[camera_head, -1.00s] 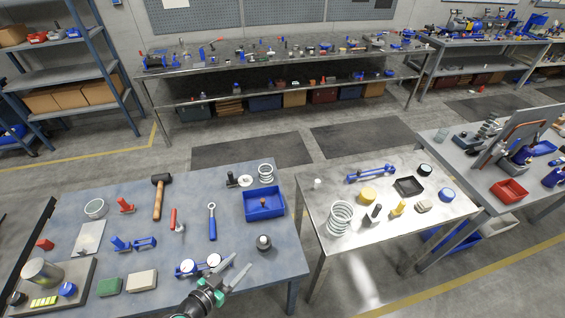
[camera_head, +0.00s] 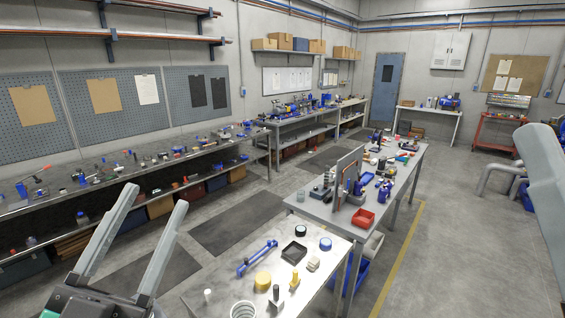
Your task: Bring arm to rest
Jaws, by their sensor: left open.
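My left gripper (camera_head: 150,240) is large in the lower left of the head view. Its two long grey fingers stand apart and point up, with nothing between them. It is raised in front of the camera, and the floor and the long workbench show behind it. At the right edge a smooth light-grey link of my own body shows. No fingers of my right gripper are in view.
A metal table (camera_head: 213,283) at the bottom centre holds a yellow cylinder (camera_head: 263,280), a blue bracket (camera_head: 257,258) and a black tray (camera_head: 294,252). Behind it a longer table carries a red bin (camera_head: 363,218). A long workbench (camera_head: 75,205) runs along the left wall.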

